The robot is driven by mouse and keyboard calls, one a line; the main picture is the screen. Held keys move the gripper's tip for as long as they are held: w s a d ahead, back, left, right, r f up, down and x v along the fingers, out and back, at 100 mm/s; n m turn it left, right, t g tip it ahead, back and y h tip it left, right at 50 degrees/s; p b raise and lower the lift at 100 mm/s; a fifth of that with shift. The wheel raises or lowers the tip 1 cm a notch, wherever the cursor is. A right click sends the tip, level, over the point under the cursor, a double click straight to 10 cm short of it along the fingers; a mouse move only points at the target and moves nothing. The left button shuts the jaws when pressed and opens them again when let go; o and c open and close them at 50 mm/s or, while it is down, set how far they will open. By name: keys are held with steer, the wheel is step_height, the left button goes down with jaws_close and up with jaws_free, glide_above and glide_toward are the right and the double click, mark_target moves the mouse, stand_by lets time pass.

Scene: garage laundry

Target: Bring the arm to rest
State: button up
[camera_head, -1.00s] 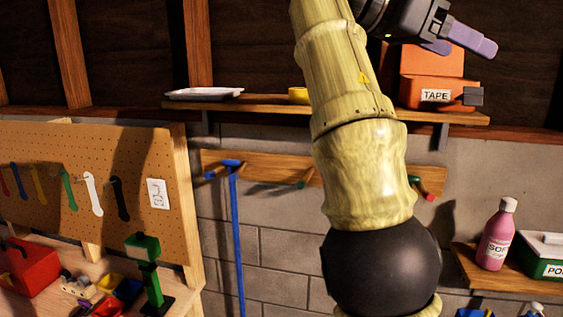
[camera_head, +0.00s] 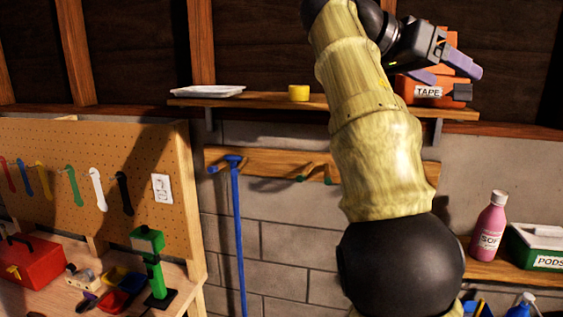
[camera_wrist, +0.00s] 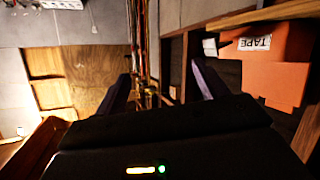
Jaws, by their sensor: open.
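My gripper (camera_head: 452,72) is at the upper right in the head view, in front of the orange box. Its two purple fingers are spread apart with nothing between them. In the wrist view the fingers (camera_wrist: 160,85) also stand apart and empty. My arm rises through the middle right of the head view and hides part of the wall and shelf behind it.
The orange TAPE box (camera_head: 425,94) is close by my gripper on the wall shelf (camera_head: 262,101), with a yellow roll (camera_head: 299,93) and white tray (camera_head: 208,91). A pink bottle (camera_head: 489,228) and green PODS box (camera_head: 538,248) stand lower right. A pegboard (camera_head: 130,160) is left.

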steer(key=w+d+f+n+t+y+b, duration=0.1)
steer(key=w+f+n+y, duration=0.2)
steer(key=f, duration=0.4)
steer(key=w+d+f+n+t, duration=0.1)
steer(key=w+f+n, duration=0.35)
steer(key=f, duration=0.25)
step_height(320, 180, down, 16)
steer(key=w+a+n+y, duration=0.1)
steer(key=a+n+y, duration=0.1)
steer(key=n+y, duration=0.15)
steer(key=s+a+f+n+y+b, duration=0.1)
steer(key=s+a+f+y, duration=0.1)
steer(key=s+f, duration=0.4)
steer(key=s+a+f+g+y+b, duration=0.1)
steer(key=s+a+f, duration=0.3)
steer(key=f, duration=0.9)
steer(key=s+a+f+n+y+b, duration=0.1)
steer(key=s+a+f+y, duration=0.2)
steer(key=s+f, duration=0.7)
steer(key=shift+a+n+g+y, duration=0.3)
steer(key=shift+a+y, duration=0.05)
steer(key=shift+y, duration=0.2)
steer(key=shift+s+d, duration=0.1)
steer(key=shift+d, duration=0.05)
